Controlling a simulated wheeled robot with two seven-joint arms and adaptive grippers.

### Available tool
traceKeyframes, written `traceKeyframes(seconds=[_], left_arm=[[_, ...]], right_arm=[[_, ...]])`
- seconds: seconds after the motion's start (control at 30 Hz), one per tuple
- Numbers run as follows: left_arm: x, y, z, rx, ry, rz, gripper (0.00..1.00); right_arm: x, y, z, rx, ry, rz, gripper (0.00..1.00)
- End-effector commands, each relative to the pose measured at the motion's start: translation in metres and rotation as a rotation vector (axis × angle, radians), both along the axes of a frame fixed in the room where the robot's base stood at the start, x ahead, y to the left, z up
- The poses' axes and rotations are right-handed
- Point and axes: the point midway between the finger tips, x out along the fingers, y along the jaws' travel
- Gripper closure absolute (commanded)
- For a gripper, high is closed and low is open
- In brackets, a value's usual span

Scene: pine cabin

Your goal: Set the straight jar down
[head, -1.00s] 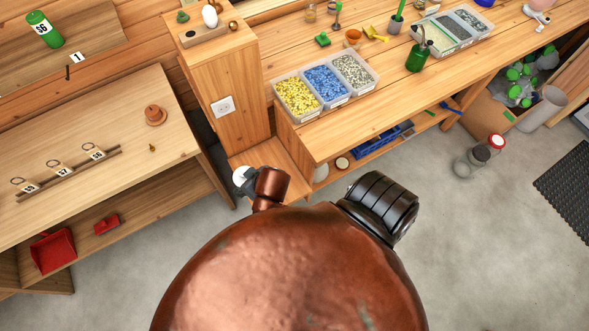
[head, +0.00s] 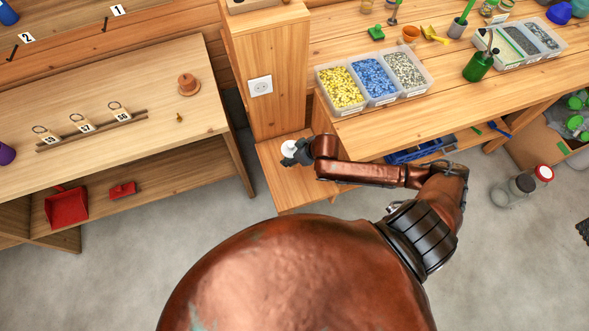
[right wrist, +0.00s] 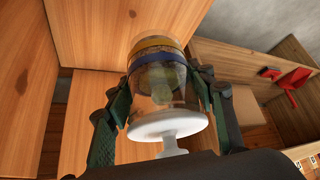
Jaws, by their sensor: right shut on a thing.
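The straight jar (right wrist: 160,88) is clear glass with a white lid and yellow and blue bands; something greenish is inside. My right gripper (right wrist: 166,80) is shut around its sides in the right wrist view. In the head view the jar's white lid (head: 289,147) shows at my right gripper (head: 297,153), over the low wooden shelf (head: 283,186) beside the post. The jar looks roughly upright. I cannot tell whether its base touches the shelf. My left gripper is out of view.
A wooden post with a socket (head: 260,86) rises just behind the jar. The workbench (head: 375,130) with trays of yellow, blue and grey pieces overhangs to the right. A table (head: 130,150) stands left. The front of the low shelf is bare.

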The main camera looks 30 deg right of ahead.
Motion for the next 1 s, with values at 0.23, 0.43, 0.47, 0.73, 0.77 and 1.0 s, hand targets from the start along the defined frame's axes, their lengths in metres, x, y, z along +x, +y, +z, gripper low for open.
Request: traceKeyframes(seconds=[0.23,0.43,0.47,0.73,0.77,1.0], left_arm=[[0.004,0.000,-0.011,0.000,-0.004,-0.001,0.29],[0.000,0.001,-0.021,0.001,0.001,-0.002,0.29],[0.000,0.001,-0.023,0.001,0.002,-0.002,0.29],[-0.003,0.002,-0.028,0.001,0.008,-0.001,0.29],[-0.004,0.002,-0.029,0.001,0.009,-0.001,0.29],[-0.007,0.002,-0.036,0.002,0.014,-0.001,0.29]], right_arm=[[0.013,-0.027,-0.018,0.005,0.002,-0.013,0.81],[0.013,-0.027,-0.055,0.006,0.002,-0.014,0.81],[0.013,-0.027,-0.059,0.006,0.002,-0.013,0.81],[0.012,-0.027,-0.082,0.006,0.002,-0.013,0.81],[0.012,-0.027,-0.086,0.006,0.002,-0.013,0.81],[0.013,-0.026,-0.109,0.004,-0.001,-0.012,0.81]])
